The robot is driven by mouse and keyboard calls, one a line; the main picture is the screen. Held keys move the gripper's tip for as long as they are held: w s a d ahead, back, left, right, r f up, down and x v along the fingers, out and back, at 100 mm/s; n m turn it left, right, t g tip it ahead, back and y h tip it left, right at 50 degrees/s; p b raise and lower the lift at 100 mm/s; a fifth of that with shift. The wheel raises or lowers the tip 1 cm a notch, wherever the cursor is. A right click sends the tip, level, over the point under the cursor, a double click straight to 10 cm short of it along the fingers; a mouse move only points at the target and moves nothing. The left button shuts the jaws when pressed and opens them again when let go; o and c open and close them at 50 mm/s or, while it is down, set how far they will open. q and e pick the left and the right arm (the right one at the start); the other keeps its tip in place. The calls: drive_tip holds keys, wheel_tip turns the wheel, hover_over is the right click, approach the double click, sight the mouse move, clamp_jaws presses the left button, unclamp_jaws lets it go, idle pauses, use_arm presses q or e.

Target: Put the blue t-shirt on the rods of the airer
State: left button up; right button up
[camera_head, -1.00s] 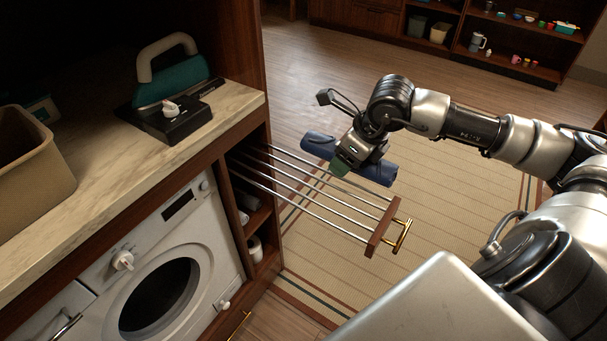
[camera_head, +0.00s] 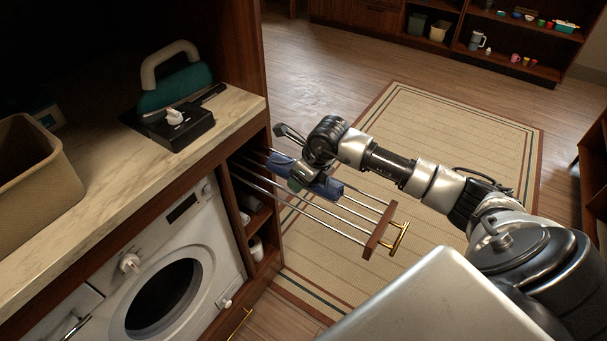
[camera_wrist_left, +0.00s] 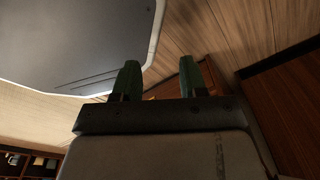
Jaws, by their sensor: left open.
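The blue t-shirt (camera_head: 327,188) is a folded bundle at the far side of the airer's rods (camera_head: 310,210), near the cabinet. It overlaps the rods in the head view; I cannot tell whether it touches them. The airer is pulled out, with a wooden end bar (camera_head: 380,231). My right gripper (camera_head: 297,184), with a green fingertip showing, is at the t-shirt and appears shut on it. The gripper hides part of the cloth. My left gripper (camera_wrist_left: 159,80) shows in the left wrist view with two green fingers apart and nothing between them.
A washing machine (camera_head: 165,265) stands below. A brass handle (camera_head: 400,238) sticks out from the airer's end. The rug (camera_head: 455,150) is clear.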

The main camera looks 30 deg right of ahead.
drive_tip(key=shift+f, duration=0.2)
drive_tip(key=shift+f, duration=0.15)
drive_tip(key=o, duration=1)
drive_tip(key=b+v, duration=0.1)
drive_tip(key=v, duration=1.1)
drive_tip(key=shift+b, duration=0.35)
